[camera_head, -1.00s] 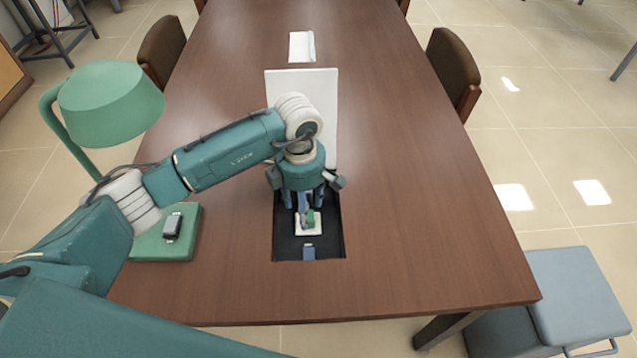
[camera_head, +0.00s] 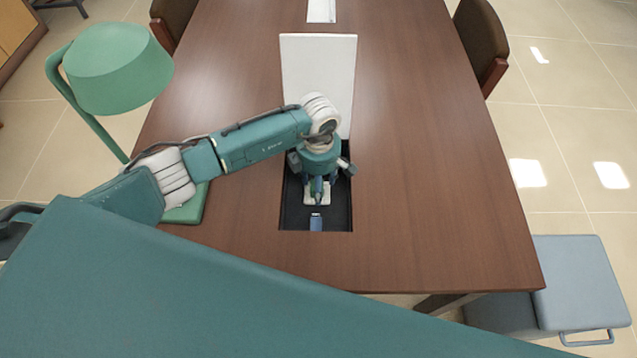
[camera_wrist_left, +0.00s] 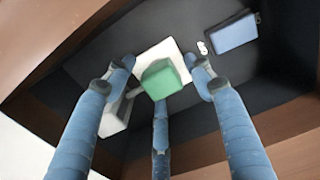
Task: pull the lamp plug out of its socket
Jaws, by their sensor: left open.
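The green lamp plug (camera_wrist_left: 162,80) sits at the white socket plate (camera_wrist_left: 158,50) inside the recessed black box in the table. In the head view the white socket plate (camera_head: 318,200) shows under my left gripper (camera_head: 318,190), and the plug is mostly hidden there by the fingers. My left gripper (camera_wrist_left: 160,88) is open and points down, with its three blue fingers spread around the plug. I cannot tell whether any finger touches it. The green lamp (camera_head: 118,68) stands at the left of the table. My right gripper is out of view.
The box (camera_head: 340,215) has narrow dark walls and a raised white lid (camera_head: 320,70) behind it. A blue socket or module (camera_wrist_left: 237,33) lies beside the plate. The brown tabletop (camera_head: 430,200) is clear to the right. Chairs and a grey-blue stool (camera_head: 575,285) stand around.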

